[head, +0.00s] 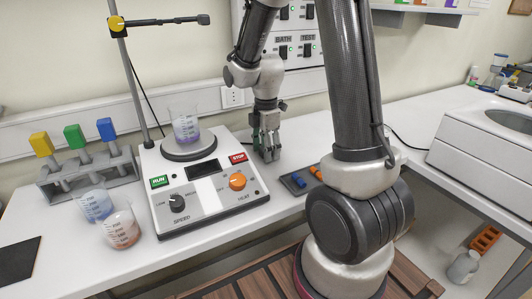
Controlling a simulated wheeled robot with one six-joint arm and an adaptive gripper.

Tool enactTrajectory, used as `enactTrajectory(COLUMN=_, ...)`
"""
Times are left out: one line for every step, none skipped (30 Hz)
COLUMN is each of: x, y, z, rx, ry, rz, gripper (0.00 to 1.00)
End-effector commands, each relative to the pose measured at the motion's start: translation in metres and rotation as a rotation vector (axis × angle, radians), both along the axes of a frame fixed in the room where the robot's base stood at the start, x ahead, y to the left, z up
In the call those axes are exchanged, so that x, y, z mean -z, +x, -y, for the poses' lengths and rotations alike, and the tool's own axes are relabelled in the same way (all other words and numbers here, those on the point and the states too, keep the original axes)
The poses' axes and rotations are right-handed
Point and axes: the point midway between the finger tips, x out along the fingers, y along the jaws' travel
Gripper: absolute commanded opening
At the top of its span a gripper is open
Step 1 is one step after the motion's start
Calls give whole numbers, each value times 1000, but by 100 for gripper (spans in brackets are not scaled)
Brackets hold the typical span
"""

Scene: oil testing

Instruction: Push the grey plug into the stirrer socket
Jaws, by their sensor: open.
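The white stirrer (205,190) stands on the bench left of centre, with a beaker of purple liquid (184,126) on its round plate. My gripper (270,156) points down just right of the stirrer's back right side, low over the bench. Its fingers are open, and I cannot make out anything between them. I cannot pick out the grey plug; it may be hidden by the gripper or too small to tell. The stirrer socket is not clearly visible either. A white wall outlet (232,97) is on the wall behind the stirrer.
A dark tray (290,184) with blue and orange pieces lies right of the gripper. Two beakers (121,229) (96,204) and a grey rack with coloured-handled tools (92,173) stand at left. A stand with a clamp (125,60) rises behind. A white machine (485,148) is at right.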

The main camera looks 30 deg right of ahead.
Motion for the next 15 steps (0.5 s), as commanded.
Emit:
enactTrajectory(x=0, y=0, z=0, rx=0, ry=0, rz=0, gripper=55)
enactTrajectory(x=0, y=0, z=0, rx=0, ry=0, rz=0, gripper=55)
enactTrajectory(x=0, y=0, z=0, rx=0, ry=0, rz=0, gripper=55)
enactTrajectory(x=0, y=0, z=0, rx=0, ry=0, rz=0, gripper=55)
enactTrajectory(x=0, y=0, z=0, rx=0, ry=0, rz=0, gripper=54)
enactTrajectory(x=0, y=0, z=0, rx=0, ry=0, rz=0, gripper=46)
enactTrajectory(x=0, y=0, z=0, rx=0, ry=0, rz=0, gripper=41)
enactTrajectory(x=0, y=0, z=0, rx=0, ry=0, rz=0, gripper=35)
enactTrajectory(x=0, y=0, z=0, rx=0, ry=0, rz=0, gripper=28)
enactTrajectory(x=0, y=0, z=0, rx=0, ry=0, rz=0, gripper=23)
enactTrajectory(x=0, y=0, z=0, rx=0, ry=0, rz=0, gripper=17)
enactTrajectory(x=0, y=0, z=0, rx=0, ry=0, rz=0, gripper=10)
enactTrajectory(x=0, y=0, z=0, rx=0, ry=0, rz=0, gripper=9)
enactTrajectory(x=0, y=0, z=0, rx=0, ry=0, rz=0, gripper=9)
enactTrajectory(x=0, y=0, z=0, rx=0, ry=0, rz=0, gripper=9)
